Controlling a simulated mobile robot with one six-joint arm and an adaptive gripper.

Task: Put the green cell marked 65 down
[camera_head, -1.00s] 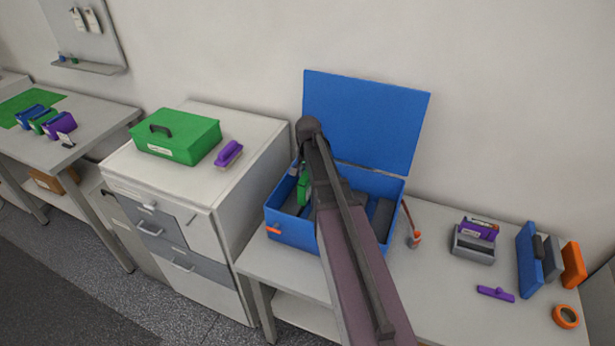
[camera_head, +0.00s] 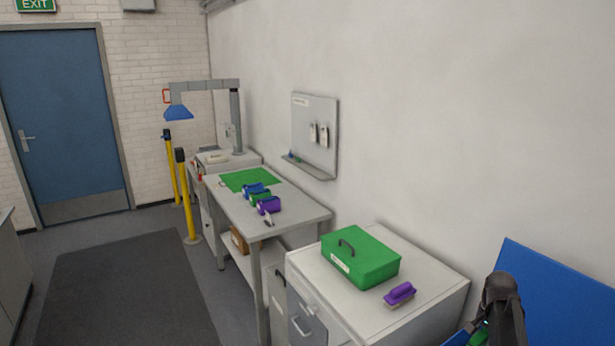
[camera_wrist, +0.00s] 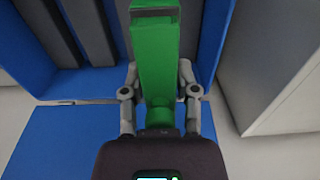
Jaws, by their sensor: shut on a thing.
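The green cell (camera_wrist: 160,70) is held between the fingers of my gripper (camera_wrist: 160,97) in the wrist view. No number can be read on it. The cell reaches over or into the blue box (camera_wrist: 208,30); I cannot tell whether it touches the floor of the box. In the head view a bit of green (camera_head: 484,336) shows beside my dark arm, at the lower right edge. My fingertips are mostly hidden there.
Grey blocks (camera_wrist: 90,30) stand in the box to the left of the cell. The open blue lid (camera_head: 560,300) is raised. A green case (camera_head: 362,260) and a purple brush-like thing (camera_head: 400,294) sit on a cabinet. Blue, green and purple items lie on the far table (camera_head: 290,215).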

